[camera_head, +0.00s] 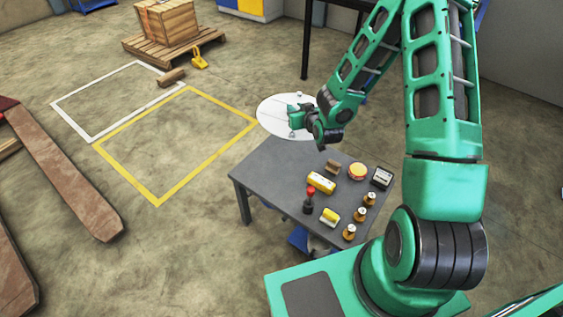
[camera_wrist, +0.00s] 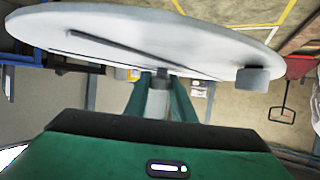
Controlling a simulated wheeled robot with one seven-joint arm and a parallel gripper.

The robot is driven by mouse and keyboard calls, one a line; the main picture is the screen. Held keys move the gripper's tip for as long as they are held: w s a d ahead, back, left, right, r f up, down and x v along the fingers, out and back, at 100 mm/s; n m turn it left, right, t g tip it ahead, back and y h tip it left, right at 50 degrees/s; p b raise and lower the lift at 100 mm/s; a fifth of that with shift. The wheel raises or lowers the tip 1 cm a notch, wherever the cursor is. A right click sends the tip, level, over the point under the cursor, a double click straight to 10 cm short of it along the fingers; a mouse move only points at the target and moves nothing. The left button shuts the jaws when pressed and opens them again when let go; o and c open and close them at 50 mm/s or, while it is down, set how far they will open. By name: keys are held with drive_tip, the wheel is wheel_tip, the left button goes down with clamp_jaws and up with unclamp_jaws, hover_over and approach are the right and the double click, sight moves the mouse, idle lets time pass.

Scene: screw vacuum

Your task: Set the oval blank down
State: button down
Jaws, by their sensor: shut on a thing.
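The oval blank (camera_head: 272,112) is a large, thin, pale grey-white plate. In the head view it shows just past the far edge of the grey table, partly behind my gripper (camera_head: 300,116). In the wrist view the blank (camera_wrist: 110,32) spans the top of the picture, with a dark thin line across it and a small grey block (camera_wrist: 260,78) at its right. My green fingers (camera_wrist: 158,90) are shut on a grey part at the middle of the blank. The fingertips are partly hidden, and its height above the floor is hard to tell.
The grey table (camera_head: 262,172) bears a yellow case (camera_head: 321,182), a red-topped lever (camera_head: 309,199), a round red-and-yellow button (camera_head: 357,171), a meter (camera_head: 381,178) and several brass weights. A pallet (camera_head: 172,48) carries a crate.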

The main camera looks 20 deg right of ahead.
drive_tip(key=shift+d, duration=0.4)
drive_tip(key=shift+f, duration=0.2)
drive_tip(key=w+a+f, duration=0.1)
drive_tip(key=a+f, duration=0.6)
drive_tip(key=a, duration=0.4)
drive_tip(key=w+a+f, duration=0.1)
drive_tip(key=a+f, duration=0.5)
drive_tip(key=a, duration=0.5)
drive_tip(key=d+f, duration=0.3)
drive_tip(key=d, duration=0.1)
drive_tip(key=w+d+f+m+h, duration=0.1)
drive_tip(key=d+f, duration=0.3)
drive_tip(key=w+d+f+m+h, duration=0.1)
drive_tip(key=d+f, duration=0.2)
drive_tip(key=f, duration=0.1)
drive_tip(key=shift+w+d+f, duration=0.1)
drive_tip(key=shift+w+d, duration=0.05)
drive_tip(key=shift+d, duration=0.25)
drive_tip(key=shift+f, duration=2.05)
